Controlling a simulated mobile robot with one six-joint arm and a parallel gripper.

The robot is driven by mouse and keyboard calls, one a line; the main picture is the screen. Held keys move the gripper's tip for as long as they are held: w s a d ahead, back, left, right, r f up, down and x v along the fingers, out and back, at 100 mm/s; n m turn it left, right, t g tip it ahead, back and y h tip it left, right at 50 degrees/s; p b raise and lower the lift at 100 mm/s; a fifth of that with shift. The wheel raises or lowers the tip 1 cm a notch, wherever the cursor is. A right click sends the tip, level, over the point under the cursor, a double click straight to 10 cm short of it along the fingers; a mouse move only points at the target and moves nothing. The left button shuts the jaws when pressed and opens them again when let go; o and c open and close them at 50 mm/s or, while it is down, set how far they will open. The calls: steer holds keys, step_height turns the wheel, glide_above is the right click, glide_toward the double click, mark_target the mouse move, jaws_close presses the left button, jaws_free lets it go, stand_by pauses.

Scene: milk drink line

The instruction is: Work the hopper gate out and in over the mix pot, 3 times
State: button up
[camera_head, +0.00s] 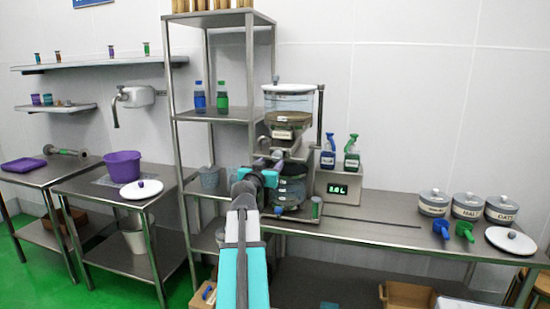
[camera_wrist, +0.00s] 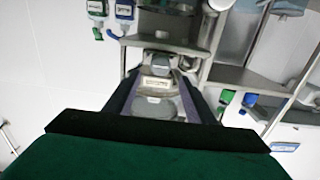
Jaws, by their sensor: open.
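The clear hopper (camera_head: 289,102) with brown contents and a pale label stands at the right side of the shelf rack. The mix pot (camera_head: 292,188) is below it, partly hidden by my arm. My gripper (camera_head: 270,163) is in front of the hopper's lower part, at the height between hopper and pot. In the wrist view my gripper (camera_wrist: 160,73) is open, its fingers spread either side of the hopper label (camera_wrist: 157,84). A grey part (camera_wrist: 161,62) shows near the fingertips; I cannot tell whether it is the gate handle or whether the fingers touch it.
A display box (camera_head: 338,190) reading about 0.0 L, with two spray bottles (camera_head: 340,152) on top, stands right of the pot. Lidded canisters (camera_head: 468,205) and blue and green scoops (camera_head: 453,230) are further right. The metal rack (camera_head: 180,100) rises close on the left.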

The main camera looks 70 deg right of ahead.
mark_target(276, 158)
steer(key=shift+w+d+p, duration=0.15)
steer(key=shift+d+p, duration=0.3)
steer(key=shift+d, duration=1.25)
steer(key=shift+w+d+p, duration=0.1)
steer(key=shift+d+p, duration=0.3)
steer(key=shift+d, duration=1.3)
steer(key=shift+c, duration=0.5)
jaws_close()
steer(key=shift+a+f+b, duration=0.15)
steer(key=shift+a+b, duration=0.25)
steer(key=shift+a, duration=0.05)
steer(key=a+b, duration=0.3)
steer(key=a, duration=0.3)
steer(key=shift+s+a+b, duration=0.2)
steer(key=shift+s+b, duration=0.05)
steer(key=shift+b, duration=0.15)
steer(key=shift+c, duration=0.9)
jaws_free()
steer(key=shift+o, duration=1.4)
steer(key=shift+a, duration=0.15)
